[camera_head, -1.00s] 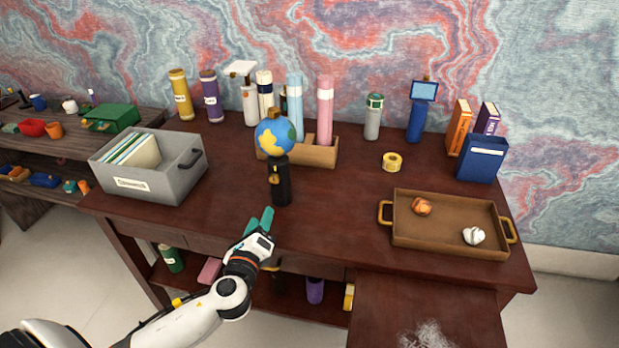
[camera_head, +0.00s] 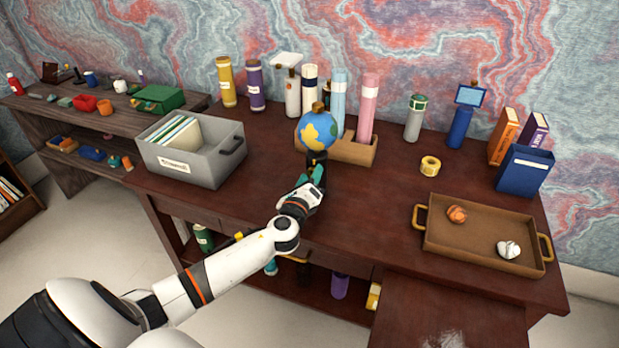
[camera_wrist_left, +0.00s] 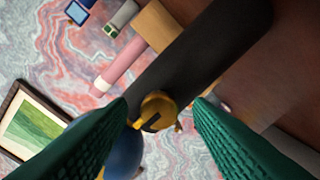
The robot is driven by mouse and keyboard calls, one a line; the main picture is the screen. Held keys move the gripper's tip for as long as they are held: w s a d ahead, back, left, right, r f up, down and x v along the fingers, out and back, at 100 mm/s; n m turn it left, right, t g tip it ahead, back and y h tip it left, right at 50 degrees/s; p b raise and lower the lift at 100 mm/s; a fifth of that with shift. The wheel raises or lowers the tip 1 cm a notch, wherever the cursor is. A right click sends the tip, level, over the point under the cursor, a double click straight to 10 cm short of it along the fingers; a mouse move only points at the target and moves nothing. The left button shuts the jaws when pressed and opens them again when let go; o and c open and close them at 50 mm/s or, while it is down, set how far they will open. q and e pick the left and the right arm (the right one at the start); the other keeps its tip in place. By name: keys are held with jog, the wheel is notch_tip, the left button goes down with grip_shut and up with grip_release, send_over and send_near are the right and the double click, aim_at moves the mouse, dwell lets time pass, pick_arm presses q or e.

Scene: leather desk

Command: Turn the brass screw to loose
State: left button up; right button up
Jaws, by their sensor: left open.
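A blue and yellow globe (camera_head: 316,130) stands on a black post (camera_head: 314,157) near the middle of the desk. My left gripper (camera_head: 314,172) is in front of the post and covers most of it in the head view. In the left wrist view, the round brass screw (camera_wrist_left: 157,108) sticks out of the black post (camera_wrist_left: 200,50), and part of the globe (camera_wrist_left: 124,155) shows below it. The green fingers of my left gripper are open, one on each side of the screw, with gaps. I cannot tell the screw's exact depth between them. My right gripper is not in view.
A grey bin (camera_head: 195,168) is to the left. A brown tray (camera_head: 480,252) and a yellow tape roll (camera_head: 430,166) lie to the right. The desk between post and tray is clear.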

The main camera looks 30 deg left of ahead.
pick_arm(q)
jog(key=c, duration=1)
